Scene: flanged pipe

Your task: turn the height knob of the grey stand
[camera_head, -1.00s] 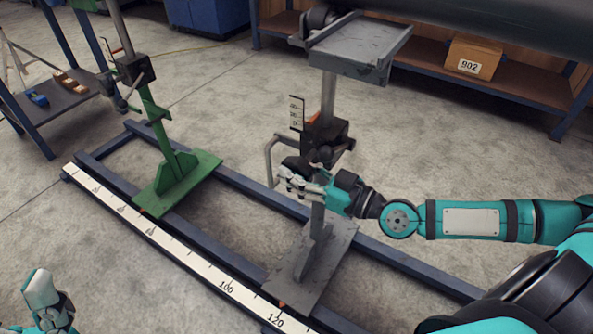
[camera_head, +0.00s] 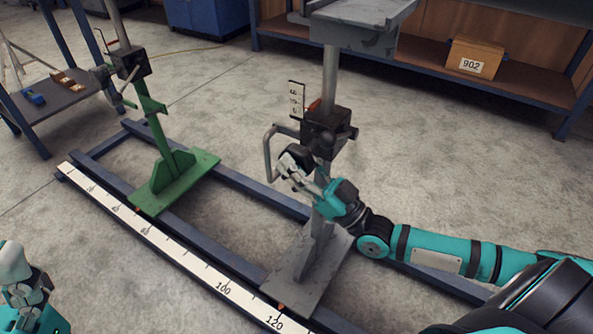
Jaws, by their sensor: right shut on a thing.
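The grey stand (camera_head: 309,270) stands upright on the rail frame, with a black clamp block (camera_head: 325,130) on its post and a grey tray (camera_head: 355,38) on top. The black height knob (camera_head: 297,158) sits at the block's lower left. My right gripper (camera_head: 294,172) is shut on this knob, reaching it from the lower right; its fingers hide part of the knob. My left gripper (camera_head: 14,262) is at the lower left edge, far from the stand, partly cut off; its finger gap cannot be made out.
A bent grey handle (camera_head: 270,150) rises left of the knob, close to my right fingers. A green stand (camera_head: 173,180) stands further left on the blue rails. A white scale (camera_head: 190,258) runs along the front. A shelf with a box (camera_head: 475,58) is behind.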

